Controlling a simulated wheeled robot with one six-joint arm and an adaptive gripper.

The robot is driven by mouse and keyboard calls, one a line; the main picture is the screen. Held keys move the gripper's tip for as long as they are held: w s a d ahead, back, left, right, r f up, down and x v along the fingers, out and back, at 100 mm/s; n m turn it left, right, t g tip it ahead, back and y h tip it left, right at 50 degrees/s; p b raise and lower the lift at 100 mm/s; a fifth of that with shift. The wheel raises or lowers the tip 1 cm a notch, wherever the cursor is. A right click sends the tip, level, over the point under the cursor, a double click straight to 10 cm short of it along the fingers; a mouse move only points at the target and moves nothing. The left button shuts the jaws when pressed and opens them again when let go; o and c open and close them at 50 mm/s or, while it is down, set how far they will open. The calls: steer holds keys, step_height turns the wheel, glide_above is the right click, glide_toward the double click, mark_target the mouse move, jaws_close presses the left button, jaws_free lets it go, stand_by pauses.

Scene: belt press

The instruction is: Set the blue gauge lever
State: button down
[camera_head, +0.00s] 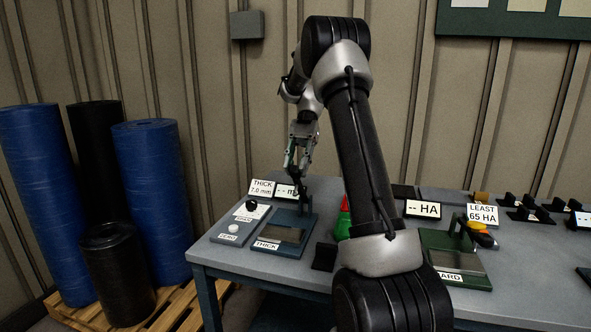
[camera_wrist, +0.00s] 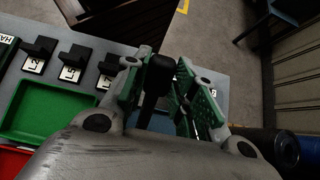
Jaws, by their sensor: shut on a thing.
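The blue gauge (camera_head: 279,238), labelled THICK, stands on the left part of the grey table. Its black lever (camera_head: 303,190) rises at the back of the gauge. My gripper (camera_head: 299,166) points down over it, with its fingers at the lever's top. In the wrist view the lever's dark knob and shaft (camera_wrist: 154,80) stand between the green finger pads of my gripper (camera_wrist: 163,88). The gripper is shut on the lever. In the head view the fingers partly hide the lever's top, and the exact contact is too small to see.
Left of the gauge lies a grey panel (camera_head: 238,227) with a black knob and a white button. A green gauge (camera_head: 460,262) with a yellow-topped part stands at the right. A green tray (camera_wrist: 48,108) shows in the wrist view. Blue rolls (camera_head: 151,190) stand left of the table.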

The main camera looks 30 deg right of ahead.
stand_by(0.3)
steer(key=c, duration=1.2)
jaws_free()
steer(key=shift+o, duration=0.2)
